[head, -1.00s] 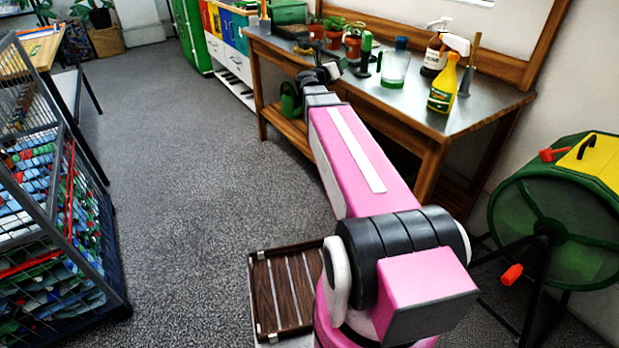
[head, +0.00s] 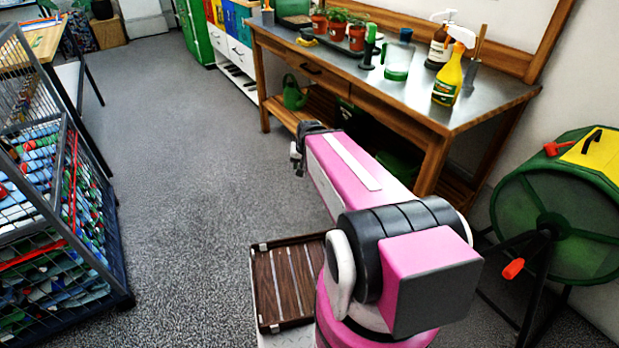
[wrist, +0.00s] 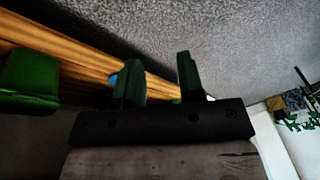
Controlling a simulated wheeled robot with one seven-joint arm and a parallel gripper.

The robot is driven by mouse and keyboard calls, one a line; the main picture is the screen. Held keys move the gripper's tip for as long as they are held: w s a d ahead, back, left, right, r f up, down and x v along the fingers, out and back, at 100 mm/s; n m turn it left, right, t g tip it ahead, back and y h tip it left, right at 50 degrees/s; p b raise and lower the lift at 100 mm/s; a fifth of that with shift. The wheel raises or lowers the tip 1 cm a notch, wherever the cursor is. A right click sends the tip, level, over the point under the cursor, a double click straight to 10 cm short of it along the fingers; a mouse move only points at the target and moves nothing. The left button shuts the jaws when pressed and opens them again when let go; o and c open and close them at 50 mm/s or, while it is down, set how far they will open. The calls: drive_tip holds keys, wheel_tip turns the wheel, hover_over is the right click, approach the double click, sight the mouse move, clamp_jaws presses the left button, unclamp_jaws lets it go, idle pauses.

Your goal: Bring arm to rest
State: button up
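My pink arm (head: 345,170) is bent in front of the workbench. Its far end (head: 298,152) hangs low beside the bench's front edge, and the fingers are hard to make out in the head view. In the wrist view my gripper (wrist: 158,72) shows two dark green fingers standing apart with a gap between them. Nothing shows between the fingers, so it is open and empty. Grey floor lies beyond the fingertips.
The workbench (head: 493,108) holds potted plants (head: 357,37), a jug (head: 398,62) and a yellow spray bottle (head: 448,80). A green watering can (head: 293,93) sits on its lower shelf. A wire cage (head: 50,200) stands left, a green drum (head: 560,210) right. The middle floor is clear.

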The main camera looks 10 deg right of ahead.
drive_tip(key=s+d+f+n+g+h, duration=0.1)
drive_tip(key=s+n+g, duration=0.1)
drive_tip(key=s, duration=0.3)
drive_tip(key=shift+s+d+f+g, duration=0.3)
drive_tip(key=shift+d+f+g, duration=0.1)
drive_tip(key=shift+g, duration=0.1)
idle(0.6)
